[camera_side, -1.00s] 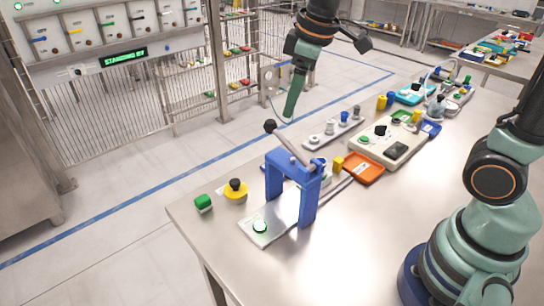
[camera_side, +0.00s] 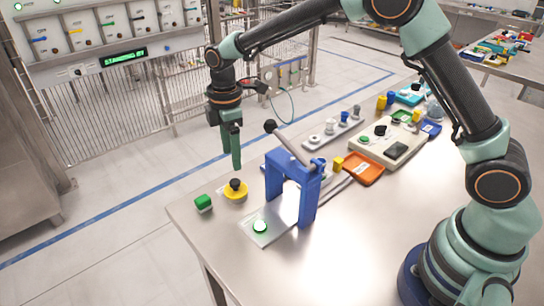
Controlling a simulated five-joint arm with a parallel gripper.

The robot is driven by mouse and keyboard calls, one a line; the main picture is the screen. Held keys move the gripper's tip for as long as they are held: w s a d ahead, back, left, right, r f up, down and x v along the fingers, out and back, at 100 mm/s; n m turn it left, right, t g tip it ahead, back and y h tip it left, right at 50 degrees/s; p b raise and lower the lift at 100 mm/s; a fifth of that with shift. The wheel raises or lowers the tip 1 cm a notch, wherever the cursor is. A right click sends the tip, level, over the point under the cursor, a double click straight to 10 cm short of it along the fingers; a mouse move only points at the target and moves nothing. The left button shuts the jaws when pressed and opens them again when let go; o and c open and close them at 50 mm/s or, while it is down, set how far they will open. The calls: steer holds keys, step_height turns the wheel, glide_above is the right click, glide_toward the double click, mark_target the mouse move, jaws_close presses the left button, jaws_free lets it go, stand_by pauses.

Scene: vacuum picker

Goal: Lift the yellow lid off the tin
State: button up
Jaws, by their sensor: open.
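The yellow lid (camera_side: 236,193) is a low round disc with a black knob on top, near the table's left corner. No tin can be made out beneath it from this angle. My gripper (camera_side: 231,158) points down above the lid, a short way over its black knob and apart from it. It is open and holds nothing that I can see. Its fingers overlap in this view, so the gap between them is hidden.
An orange tray (camera_side: 362,168) and a control box (camera_side: 388,143) lie farther back.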

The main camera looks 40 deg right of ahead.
mark_target(235, 181)
step_height(235, 181, down, 9)
steer(key=shift+d+r, duration=0.1)
stand_by(0.4)
jaws_close()
